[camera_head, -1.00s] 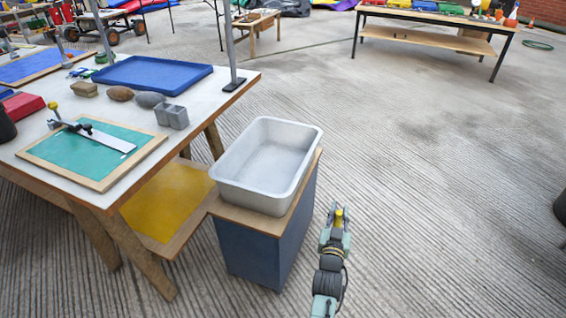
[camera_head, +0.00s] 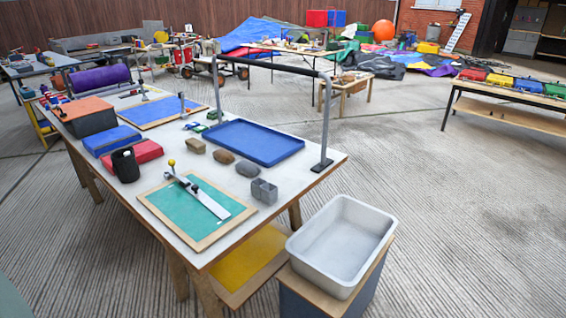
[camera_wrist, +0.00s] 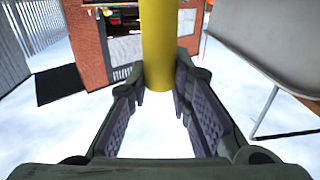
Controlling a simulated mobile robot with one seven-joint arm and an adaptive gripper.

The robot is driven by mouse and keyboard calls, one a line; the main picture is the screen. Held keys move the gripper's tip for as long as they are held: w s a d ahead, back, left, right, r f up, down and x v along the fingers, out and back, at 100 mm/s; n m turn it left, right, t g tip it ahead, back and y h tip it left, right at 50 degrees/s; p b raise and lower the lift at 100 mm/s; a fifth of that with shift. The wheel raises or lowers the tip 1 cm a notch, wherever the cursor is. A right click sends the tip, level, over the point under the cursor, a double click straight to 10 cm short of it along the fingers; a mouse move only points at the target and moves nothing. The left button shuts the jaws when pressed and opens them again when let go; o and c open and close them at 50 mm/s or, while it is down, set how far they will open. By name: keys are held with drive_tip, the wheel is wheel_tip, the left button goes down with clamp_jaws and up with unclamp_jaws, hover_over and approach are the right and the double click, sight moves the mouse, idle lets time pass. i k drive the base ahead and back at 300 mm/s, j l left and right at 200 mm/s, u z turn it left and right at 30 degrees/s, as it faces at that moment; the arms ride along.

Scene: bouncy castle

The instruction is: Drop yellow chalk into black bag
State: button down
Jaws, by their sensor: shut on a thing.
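The yellow chalk (camera_wrist: 158,45) is a thick yellow cylinder in the wrist view, pointing away from me between the fingers. My gripper (camera_wrist: 161,84) is shut on its near end, with a finger pad on each side. A small upright black container (camera_head: 125,166), which looks like the black bag, stands on the left part of the white-topped table (camera_head: 175,236), beside a red block. Its opening is too small to make out. My gripper does not show clearly in the head view, so its distance from the bag cannot be told.
A green board (camera_head: 190,210) with a ruler, grey stones and a blue tray (camera_head: 254,142) lie on the table. A metal bar frame (camera_head: 325,115) rises at its right end. A grey tub (camera_head: 341,245) stands on a low cabinet at the front.

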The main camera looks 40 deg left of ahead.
sight(130, 179)
drive_tip(key=j+u, duration=0.1)
drive_tip(key=u, duration=0.35)
drive_tip(key=j+u, duration=0.1)
drive_tip(key=u, duration=0.3)
drive_tip(key=j+u, duration=0.1)
drive_tip(key=u, duration=0.35)
drive_tip(key=j+u, duration=0.1)
drive_tip(key=u, duration=0.3)
